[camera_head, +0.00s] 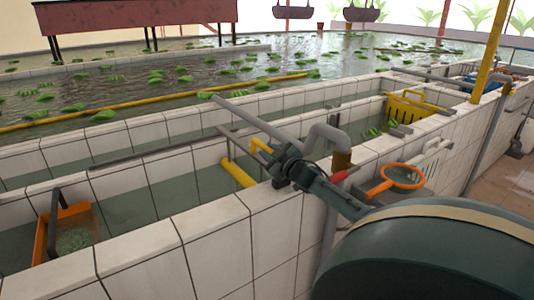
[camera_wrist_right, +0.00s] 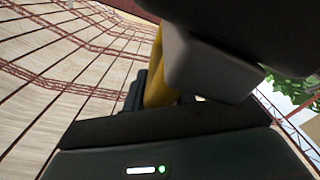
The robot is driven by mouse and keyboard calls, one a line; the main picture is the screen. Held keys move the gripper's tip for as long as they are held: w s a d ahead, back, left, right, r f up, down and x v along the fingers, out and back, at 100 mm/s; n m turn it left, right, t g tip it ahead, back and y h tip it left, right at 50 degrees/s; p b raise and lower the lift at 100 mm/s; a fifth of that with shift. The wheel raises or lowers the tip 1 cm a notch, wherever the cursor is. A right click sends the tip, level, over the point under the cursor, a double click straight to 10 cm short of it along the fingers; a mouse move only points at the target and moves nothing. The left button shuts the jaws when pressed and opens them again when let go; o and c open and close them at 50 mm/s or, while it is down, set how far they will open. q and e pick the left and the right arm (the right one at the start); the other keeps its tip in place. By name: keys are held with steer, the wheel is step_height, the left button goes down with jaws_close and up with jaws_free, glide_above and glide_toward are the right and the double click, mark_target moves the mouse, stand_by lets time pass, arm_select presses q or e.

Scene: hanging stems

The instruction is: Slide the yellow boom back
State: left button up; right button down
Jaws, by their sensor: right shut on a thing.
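A long thin yellow boom (camera_head: 150,103) lies across the water of the large pond in the head view. A short thick yellow tube (camera_head: 238,172) sits in the near channel, with a bent yellow handle (camera_head: 260,147) just above and right of it. My right gripper (camera_head: 277,160) is at this handle, over the channel wall. In the right wrist view a yellow bar (camera_wrist_right: 159,80) shows between dark gripper parts, and the jaws are shut on it. Whether handle, tube and long boom are joined is unclear. My left gripper is not in view.
An orange scoop box (camera_head: 68,232) hangs in the channel at the left. An orange-rimmed net (camera_head: 402,177), a grey bent pipe (camera_head: 328,138) and a yellow crate (camera_head: 408,106) are to the right. White tiled walls (camera_head: 165,265) edge the channels.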

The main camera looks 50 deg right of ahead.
steer(key=shift+r, duration=0.15)
steer(key=c, duration=1.3)
jaws_free()
steer(key=shift+w, duration=0.1)
steer(key=shift+s+a+f, duration=0.1)
steer(key=shift+s+f, duration=0.1)
steer(key=shift+s, duration=0.05)
steer(key=v, duration=1.2)
steer(key=shift+s+r, duration=0.15)
steer(key=shift+s, duration=0.2)
steer(key=shift+a, duration=0.1)
